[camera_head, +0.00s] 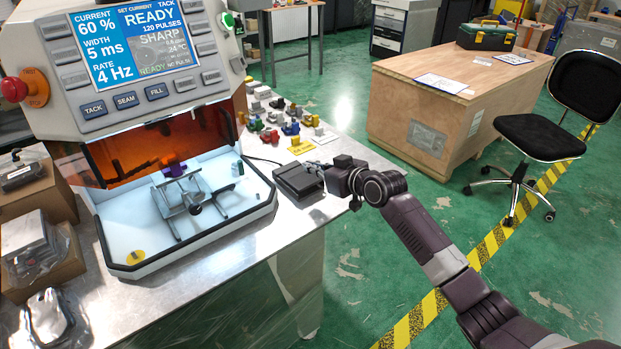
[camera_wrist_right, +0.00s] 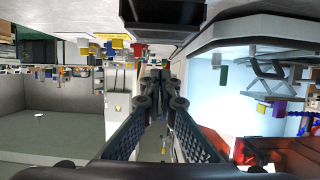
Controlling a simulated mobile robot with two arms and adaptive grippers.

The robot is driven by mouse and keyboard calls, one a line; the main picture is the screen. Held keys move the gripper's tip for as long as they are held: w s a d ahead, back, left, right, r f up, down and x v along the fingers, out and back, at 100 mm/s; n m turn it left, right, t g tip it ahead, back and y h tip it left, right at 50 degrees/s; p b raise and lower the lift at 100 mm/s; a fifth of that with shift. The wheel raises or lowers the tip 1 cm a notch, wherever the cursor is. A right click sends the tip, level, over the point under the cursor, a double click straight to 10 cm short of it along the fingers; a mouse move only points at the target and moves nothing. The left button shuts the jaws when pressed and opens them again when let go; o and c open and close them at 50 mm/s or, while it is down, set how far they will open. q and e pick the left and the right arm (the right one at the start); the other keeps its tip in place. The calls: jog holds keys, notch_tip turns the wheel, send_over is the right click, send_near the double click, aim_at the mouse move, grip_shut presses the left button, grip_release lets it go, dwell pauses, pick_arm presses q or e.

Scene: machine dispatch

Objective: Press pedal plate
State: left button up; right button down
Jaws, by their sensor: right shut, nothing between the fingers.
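The pedal (camera_head: 292,180) is a low black box with a flat top plate. It sits on the metal bench, just right of the machine's white work tray, with a cable at its back. In the right wrist view, the dark shape at the top edge (camera_wrist_right: 163,14) looks like the pedal. My right gripper (camera_head: 319,171) is at the pedal's right side, close to its top; I cannot tell whether it touches. In the right wrist view its fingers (camera_wrist_right: 161,80) are together and empty. My left gripper is not in view.
The machine (camera_head: 130,60) shows READY on its screen. Its tray (camera_head: 250,207) holds a metal fixture (camera_head: 182,195) with a purple part. Several coloured parts (camera_head: 270,120) stand behind the pedal. A wooden crate (camera_head: 430,105) and a black chair (camera_head: 540,135) stand right, across green floor.

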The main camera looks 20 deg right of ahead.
aim_at(310, 184)
jog(key=shift+w+a+f, duration=0.1)
jog(key=shift+f, duration=1)
jog(key=shift+w+f, duration=0.1)
jog(key=shift+f, duration=1)
jog(key=shift+s+f+b, duration=0.15)
jog(key=shift+f+b, duration=0.4)
jog(key=shift+f, duration=0.05)
jog(key=shift+s+f+b, duration=0.15)
jog(key=shift+f+b, duration=0.35)
jog(key=shift+f, duration=0.1)
jog(key=shift+s+f, duration=0.1)
notch_tip(310, 184, up, 5)
jog(key=p, duration=0.4)
jog(key=shift+p, duration=0.3)
jog(key=f+b+v, duration=0.1)
jog(key=v, duration=0.8)
jog(key=shift+s+d, duration=0.35)
jog(key=shift+s, duration=0.2)
